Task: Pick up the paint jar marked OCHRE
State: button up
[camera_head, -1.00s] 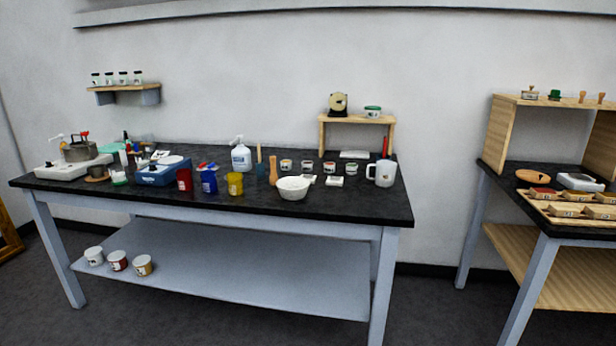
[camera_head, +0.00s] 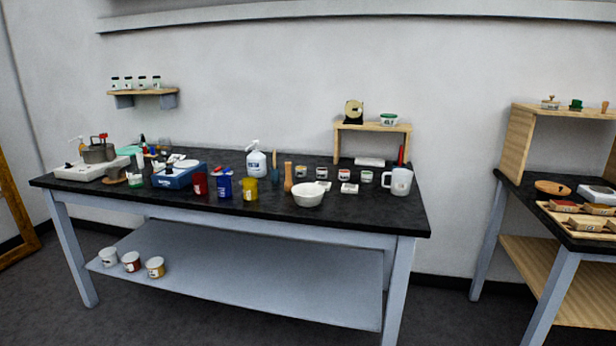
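No label reading OCHRE is legible at this distance. A row of small paint jars stands on the black worktop: one with a tan band (camera_head: 301,171), one with a dark label (camera_head: 321,172), one with a reddish band (camera_head: 344,174) and one with a green band (camera_head: 366,176). On the lower shelf, at its left end, stand three larger tubs: a white one (camera_head: 108,257), a dark red one (camera_head: 131,262) and an ochre-yellow one (camera_head: 155,267). I cannot tell which is the marked jar. My gripper is not in view.
The bench (camera_head: 250,215) holds a white bowl (camera_head: 308,195), a wooden pestle-like piece (camera_head: 288,178), a mug (camera_head: 398,182), a pump bottle (camera_head: 256,163) and red, blue and yellow cups (camera_head: 250,189). A second table (camera_head: 520,205) stands right. Most of the lower shelf (camera_head: 270,280) is clear.

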aim_at(300, 171)
jog(key=i, duration=1.85)
